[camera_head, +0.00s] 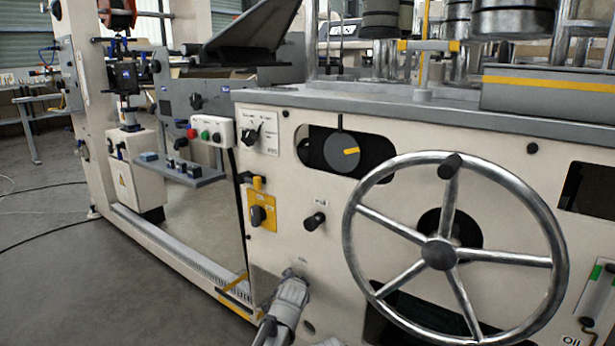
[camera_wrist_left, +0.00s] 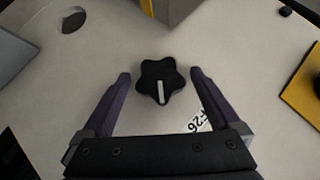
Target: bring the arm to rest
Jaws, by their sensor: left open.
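My left arm comes up from the bottom of the head view, and my left gripper (camera_head: 294,274) is at the lower cream panel of the machine. In the left wrist view my left gripper (camera_wrist_left: 160,74) is open, with one dark finger on each side of a black star-shaped knob (camera_wrist_left: 158,88) with a white pointer mark. Gaps show between the knob and both fingers, and nothing is held. I cannot tell whether the fingertips reach the knob's depth. In the head view the gripper hides this knob. My right gripper is not in view.
A large chrome handwheel (camera_head: 458,252) stands out to the right of my left gripper. A black peg-like knob (camera_head: 315,221) and a yellow switch plate (camera_head: 262,212) are above it. A small shelf (camera_head: 186,172) projects at left. Open floor (camera_head: 60,270) lies at far left.

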